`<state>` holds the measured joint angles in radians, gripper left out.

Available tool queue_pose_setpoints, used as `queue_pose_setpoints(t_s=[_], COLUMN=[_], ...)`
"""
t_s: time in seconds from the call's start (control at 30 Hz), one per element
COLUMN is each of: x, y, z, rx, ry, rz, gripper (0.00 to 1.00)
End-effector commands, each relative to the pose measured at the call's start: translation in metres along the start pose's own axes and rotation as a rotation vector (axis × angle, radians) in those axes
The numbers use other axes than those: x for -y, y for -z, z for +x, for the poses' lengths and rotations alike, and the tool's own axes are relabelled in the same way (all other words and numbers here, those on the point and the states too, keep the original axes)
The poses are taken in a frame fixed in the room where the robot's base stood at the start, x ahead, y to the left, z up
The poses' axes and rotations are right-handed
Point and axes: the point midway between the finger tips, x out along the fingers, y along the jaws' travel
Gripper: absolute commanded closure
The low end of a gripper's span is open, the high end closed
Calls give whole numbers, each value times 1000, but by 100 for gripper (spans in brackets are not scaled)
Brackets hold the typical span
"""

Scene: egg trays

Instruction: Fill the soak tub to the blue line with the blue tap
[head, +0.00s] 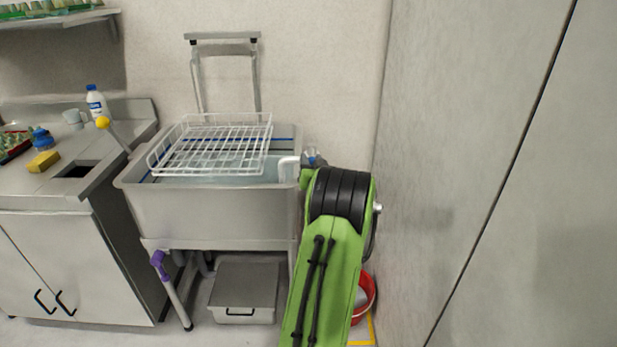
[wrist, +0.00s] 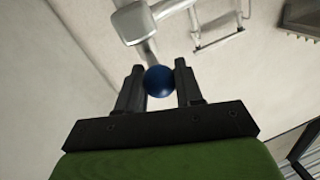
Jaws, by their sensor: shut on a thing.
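The soak tub (head: 215,215) is a grey metal basin on legs against the wall. A white wire rack (head: 215,150) lies across its top, and pale bluish water (head: 222,180) shows inside below the rack. The blue line (head: 283,139) shows on the inner back wall, above the water surface. The blue tap (head: 312,155) is at the tub's right end, with a white spout (head: 288,168) over the basin. In the wrist view my gripper (wrist: 160,78) is shut on the tap's round blue knob (wrist: 159,81). In the head view my green arm hides the gripper.
A counter (head: 60,195) with a bottle (head: 96,103), a yellow sponge (head: 43,161) and a cup stands left. A lever with a yellow ball (head: 102,122) rises beside the tub. A lidded metal box (head: 245,290) sits beneath it. A red bucket (head: 367,297) is partly hidden by my arm. A wall closes the right.

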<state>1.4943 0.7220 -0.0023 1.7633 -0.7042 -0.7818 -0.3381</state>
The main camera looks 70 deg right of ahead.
Motion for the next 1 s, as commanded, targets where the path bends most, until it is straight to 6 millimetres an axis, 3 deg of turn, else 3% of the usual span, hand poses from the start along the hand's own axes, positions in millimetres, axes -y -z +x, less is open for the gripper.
queue_pose_setpoints(t_s=[0.47,0.5,0.6,0.87,1.0], x=[-4,-4,-3,-2,-4], y=[5,5,5,3,2], z=[-2,-2,-2,-2,-16], rx=[-3,-3,-1,2,4], ry=[18,18,19,21,20], rz=[-10,-10,-10,-7,-6], gripper=[100,58,43,42,42])
